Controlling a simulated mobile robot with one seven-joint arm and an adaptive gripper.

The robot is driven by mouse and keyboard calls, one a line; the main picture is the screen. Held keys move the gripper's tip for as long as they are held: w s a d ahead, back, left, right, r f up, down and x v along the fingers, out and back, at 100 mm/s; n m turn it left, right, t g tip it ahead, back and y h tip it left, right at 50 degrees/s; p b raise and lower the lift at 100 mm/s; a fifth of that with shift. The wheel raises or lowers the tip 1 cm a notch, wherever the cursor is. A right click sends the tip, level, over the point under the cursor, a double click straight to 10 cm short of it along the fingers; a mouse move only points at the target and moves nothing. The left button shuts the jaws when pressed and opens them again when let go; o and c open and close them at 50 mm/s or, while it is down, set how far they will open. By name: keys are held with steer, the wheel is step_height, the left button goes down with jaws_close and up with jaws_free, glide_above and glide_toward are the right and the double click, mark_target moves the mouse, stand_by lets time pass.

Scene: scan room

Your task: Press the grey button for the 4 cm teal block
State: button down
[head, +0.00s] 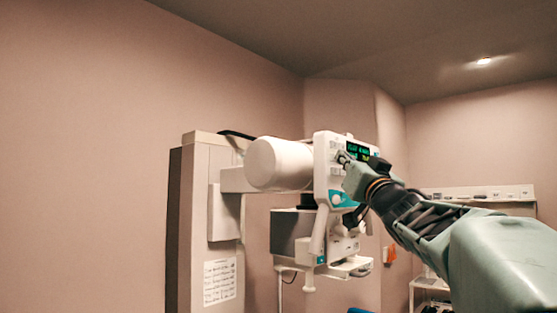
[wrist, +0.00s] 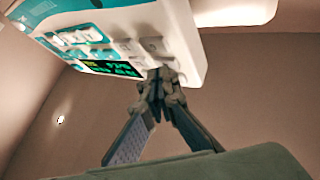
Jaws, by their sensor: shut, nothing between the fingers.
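The control panel (head: 321,150) is a white box on the X-ray unit, with a dark display (head: 358,150) showing green characters. Pale grey buttons (head: 334,145) sit left of the display; in the wrist view pale buttons (wrist: 152,44) lie just above the fingertips. I cannot tell which one is for the 4 cm teal block. My gripper (head: 344,158) is shut and empty, its tips at the panel's face. In the wrist view the gripper (wrist: 162,76) overlaps the panel's near edge; I cannot tell whether it touches a button.
A white cylinder (head: 279,164) and a tall column (head: 208,205) stand left of the panel. A handle (head: 319,230) hangs below it. A wall rail (head: 480,194) and a white cart (head: 428,287) are at the right. The left wall side is clear.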

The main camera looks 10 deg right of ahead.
steer(key=shift+w+a, duration=0.15)
stand_by(0.6)
steer(key=shift+s+d, duration=0.5)
steer(key=shift+s, duration=0.15)
steer(key=s+d, duration=0.1)
steer(key=s, duration=0.1)
steer(key=s+d+p, duration=0.1)
steer(key=s+d, duration=0.1)
steer(key=shift+p, duration=0.3)
stand_by(0.5)
